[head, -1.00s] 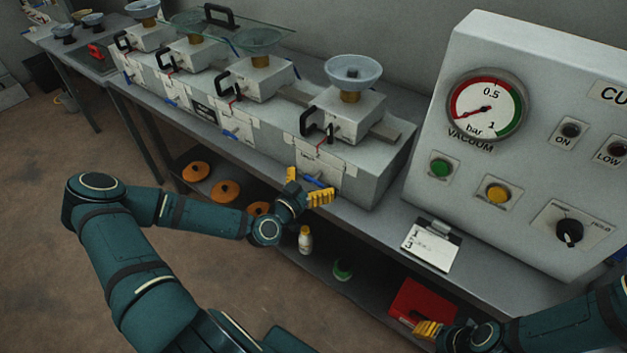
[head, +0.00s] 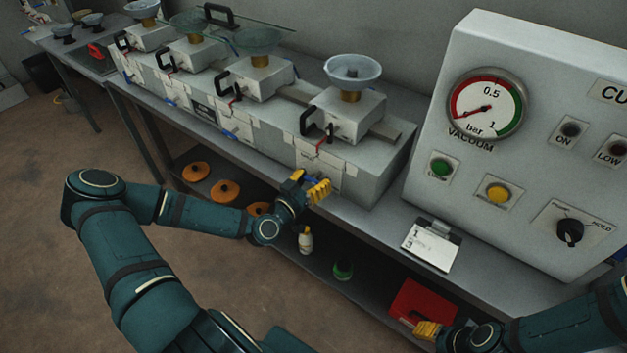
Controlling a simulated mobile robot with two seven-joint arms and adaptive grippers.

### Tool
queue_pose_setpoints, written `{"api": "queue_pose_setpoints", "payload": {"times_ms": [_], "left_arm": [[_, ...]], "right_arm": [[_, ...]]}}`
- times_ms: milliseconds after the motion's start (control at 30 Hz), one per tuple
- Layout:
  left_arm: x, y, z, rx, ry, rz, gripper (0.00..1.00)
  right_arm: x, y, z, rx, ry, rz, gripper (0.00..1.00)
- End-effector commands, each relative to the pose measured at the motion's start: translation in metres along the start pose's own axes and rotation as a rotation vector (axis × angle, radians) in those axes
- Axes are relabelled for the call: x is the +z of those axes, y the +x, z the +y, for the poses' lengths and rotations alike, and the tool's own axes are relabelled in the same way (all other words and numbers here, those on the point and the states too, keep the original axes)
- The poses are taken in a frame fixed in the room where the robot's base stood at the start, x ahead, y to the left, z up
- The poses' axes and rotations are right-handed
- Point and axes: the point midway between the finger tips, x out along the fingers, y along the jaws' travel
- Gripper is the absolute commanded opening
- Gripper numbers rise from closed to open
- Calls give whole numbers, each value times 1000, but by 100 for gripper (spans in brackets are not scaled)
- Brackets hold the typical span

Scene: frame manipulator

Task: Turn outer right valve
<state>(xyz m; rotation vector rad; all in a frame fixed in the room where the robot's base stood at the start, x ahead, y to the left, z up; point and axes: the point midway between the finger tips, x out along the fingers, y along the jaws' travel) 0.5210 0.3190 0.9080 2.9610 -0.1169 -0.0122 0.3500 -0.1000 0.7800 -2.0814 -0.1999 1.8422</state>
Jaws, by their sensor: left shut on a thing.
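The outer right valve has a blue handle (head: 309,180) low on the front of the rightmost grey box. Little of the blue shows in the head view, since my yellow fingers cover most of it. My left gripper (head: 310,186) is at this handle, with a finger on either side, shut on it. My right gripper (head: 428,330) is at the bottom, in front of the lower shelf near a red box, and its finger gap cannot be made out.
Other blue valve handles (head: 231,134) sit on the boxes to the left. A control panel (head: 470,60) with a vacuum gauge stands at right. A clipboard (head: 431,246) lies on the bench edge. A bottle (head: 305,240), orange discs (head: 224,190) and a red box (head: 418,302) are on the shelf below.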

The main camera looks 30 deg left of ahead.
Motion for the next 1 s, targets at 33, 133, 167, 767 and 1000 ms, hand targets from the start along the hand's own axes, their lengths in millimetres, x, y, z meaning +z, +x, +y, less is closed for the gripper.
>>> {"api": "queue_pose_setpoints", "payload": {"times_ms": [33,133,167,767,1000], "left_arm": [[0,0,0,0,-37,2,27],[-1,0,0,0,-127,2,27],[-1,0,0,0,-156,2,27],[-2,0,-2,0,-727,4,27],[-2,0,-3,-1,-955,5,27]], "right_arm": [[0,1,0,0,0,-1,47],[1,1,0,0,0,-2,47],[1,2,0,0,0,-2,47],[2,4,2,0,-1,-5,47],[3,5,2,-1,-2,-6,47]]}}
